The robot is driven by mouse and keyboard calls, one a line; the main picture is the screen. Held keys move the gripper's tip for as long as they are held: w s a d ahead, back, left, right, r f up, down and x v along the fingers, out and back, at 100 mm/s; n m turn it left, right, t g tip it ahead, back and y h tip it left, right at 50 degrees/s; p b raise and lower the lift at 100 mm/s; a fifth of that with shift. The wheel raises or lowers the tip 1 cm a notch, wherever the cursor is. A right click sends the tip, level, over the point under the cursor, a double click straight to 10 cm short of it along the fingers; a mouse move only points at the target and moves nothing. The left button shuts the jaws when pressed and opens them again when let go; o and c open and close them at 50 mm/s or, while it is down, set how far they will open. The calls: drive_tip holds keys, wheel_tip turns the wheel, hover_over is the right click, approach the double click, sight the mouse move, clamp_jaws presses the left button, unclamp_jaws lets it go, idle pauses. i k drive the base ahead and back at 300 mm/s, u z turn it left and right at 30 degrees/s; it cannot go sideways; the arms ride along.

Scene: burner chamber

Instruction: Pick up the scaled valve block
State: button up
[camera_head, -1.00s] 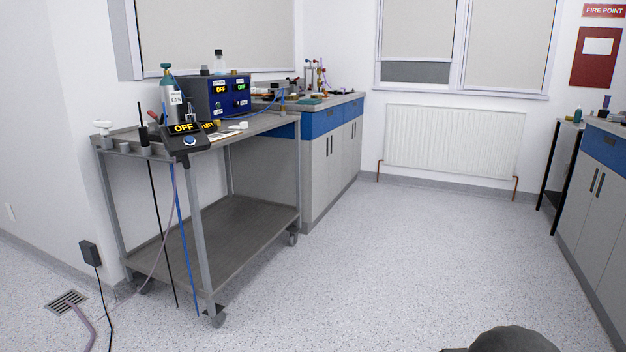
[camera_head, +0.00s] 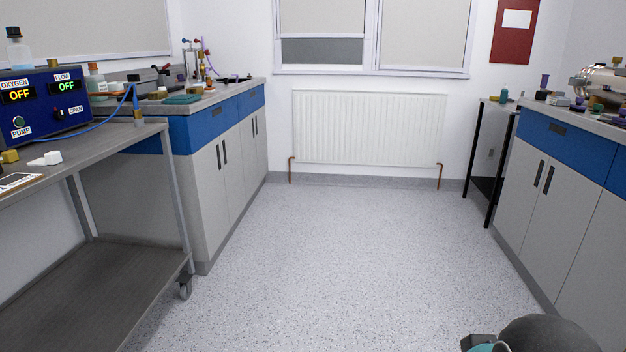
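I cannot make out a scaled valve block for certain. Small blocky things are in view: a brass-coloured block (camera_head: 10,156) and a white block (camera_head: 53,157) on the trolley at the left. Several small dark and purple parts (camera_head: 560,101) lie on the right bench, too small to tell apart. My gripper is not in view. A dark rounded part with a teal ring at the bottom right appears to be part of my arm.
A metal trolley (camera_head: 140,131) carries a blue analyser (camera_head: 45,103) at the left. Left bench (camera_head: 224,160) and right bench (camera_head: 530,190) flank a clear speckled floor (camera_head: 330,260). A radiator (camera_head: 368,128) is at the back, with a black-legged stand (camera_head: 490,160) beside the right bench.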

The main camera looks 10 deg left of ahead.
sight(156, 95)
drive_tip(key=u, duration=0.05)
drive_tip(key=i, duration=1.8)
drive_tip(key=u, duration=1.3)
drive_tip(key=i, duration=1.35)
drive_tip(key=u, duration=0.9)
